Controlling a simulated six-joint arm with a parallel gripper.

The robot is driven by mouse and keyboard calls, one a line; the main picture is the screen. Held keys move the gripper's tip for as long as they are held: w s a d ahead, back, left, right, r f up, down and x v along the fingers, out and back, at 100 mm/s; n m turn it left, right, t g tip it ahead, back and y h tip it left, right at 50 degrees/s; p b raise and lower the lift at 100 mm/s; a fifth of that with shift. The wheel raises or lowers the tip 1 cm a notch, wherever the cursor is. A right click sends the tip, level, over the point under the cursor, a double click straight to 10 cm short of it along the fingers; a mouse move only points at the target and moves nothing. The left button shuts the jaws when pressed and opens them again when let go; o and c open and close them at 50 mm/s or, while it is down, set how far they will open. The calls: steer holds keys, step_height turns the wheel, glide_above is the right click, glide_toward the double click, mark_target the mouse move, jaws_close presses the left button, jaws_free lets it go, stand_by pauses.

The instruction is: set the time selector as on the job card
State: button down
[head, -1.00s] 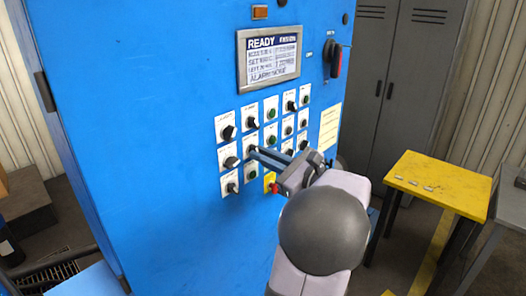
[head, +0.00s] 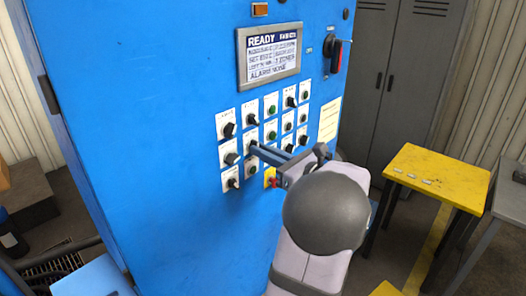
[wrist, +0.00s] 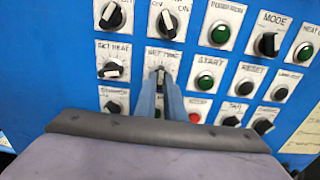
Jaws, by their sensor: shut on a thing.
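The time selector (wrist: 160,72) is a black knob with a white pointer line, on a white plate whose label looks like "SET TIME". In the wrist view its pointer is roughly upright. My gripper (wrist: 160,84) has one blue-grey finger on each side of the knob and is shut on it. In the head view my gripper (head: 254,149) reaches the panel from the right, and its fingers hide most of the knob. A cream paper card (head: 329,119) is fixed to the cabinet right of the controls; its writing is too small to read.
A similar "SET HEAT" knob (wrist: 113,66) sits just left, and a green start button (wrist: 205,82) to the right. A red button on a yellow plate (head: 270,181) is close below my fingers. The display (head: 270,54) reads READY. A yellow table (head: 440,178) stands right.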

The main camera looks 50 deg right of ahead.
steer(key=c, duration=1.8)
jaws_free()
steer(key=shift+c, duration=0.2)
steer(key=s+b, duration=0.3)
steer(key=s, duration=0.4)
steer(key=shift+s+b, duration=0.2)
steer(key=shift+b, duration=0.15)
